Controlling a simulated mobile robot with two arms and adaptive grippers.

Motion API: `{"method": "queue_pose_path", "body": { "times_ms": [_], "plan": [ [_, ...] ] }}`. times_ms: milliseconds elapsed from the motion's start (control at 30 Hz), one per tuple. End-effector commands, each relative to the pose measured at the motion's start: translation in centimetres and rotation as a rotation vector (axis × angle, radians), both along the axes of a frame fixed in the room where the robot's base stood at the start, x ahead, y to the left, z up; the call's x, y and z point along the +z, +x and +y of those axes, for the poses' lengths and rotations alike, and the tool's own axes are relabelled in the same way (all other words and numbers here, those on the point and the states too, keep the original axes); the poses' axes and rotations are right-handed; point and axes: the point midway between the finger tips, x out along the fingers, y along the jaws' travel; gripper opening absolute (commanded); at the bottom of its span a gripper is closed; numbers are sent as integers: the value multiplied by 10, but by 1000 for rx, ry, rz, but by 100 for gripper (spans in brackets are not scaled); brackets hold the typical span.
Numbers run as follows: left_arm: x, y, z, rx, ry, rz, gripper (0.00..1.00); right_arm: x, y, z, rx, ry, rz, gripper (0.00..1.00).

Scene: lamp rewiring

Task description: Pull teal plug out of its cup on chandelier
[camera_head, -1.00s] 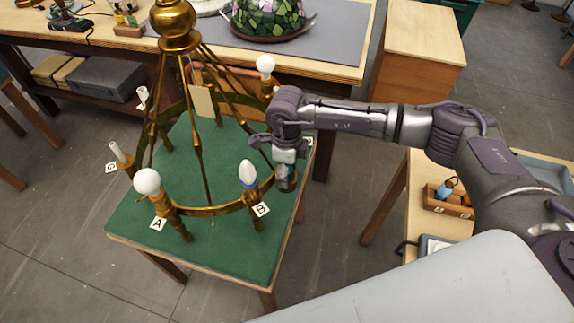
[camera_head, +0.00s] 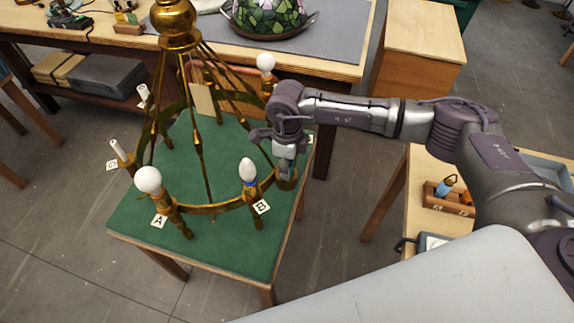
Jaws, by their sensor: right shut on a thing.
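The brass chandelier (camera_head: 201,150) stands on a green-topped table, its ring of cups around it. My right gripper (camera_head: 286,168) points down at the cup (camera_head: 288,183) on the ring's right side, to the right of tag B (camera_head: 262,206). It is shut on the teal plug at that cup. The fingers hide the plug, so I cannot tell how far it sits in the cup. My left gripper is not in view.
White bulbs stand at tag A (camera_head: 148,180), near tag B (camera_head: 248,170) and at the back (camera_head: 265,62). Candle sleeves (camera_head: 118,150) stand on the left. A wooden holder (camera_head: 447,200) with coloured parts is on the right-hand table. The green table (camera_head: 225,250) has free room in front.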

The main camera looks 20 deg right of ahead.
Motion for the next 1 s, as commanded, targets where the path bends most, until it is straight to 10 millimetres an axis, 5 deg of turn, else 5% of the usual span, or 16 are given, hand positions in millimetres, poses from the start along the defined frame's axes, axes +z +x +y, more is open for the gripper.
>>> {"method": "queue_pose_path", "body": {
  "times_ms": [600,1000],
  "plan": [
    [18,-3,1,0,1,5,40,35,1,0,-1,0,-1,2],
    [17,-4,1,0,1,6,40,38,-2,-1,40,2,-1,2]
  ]
}}
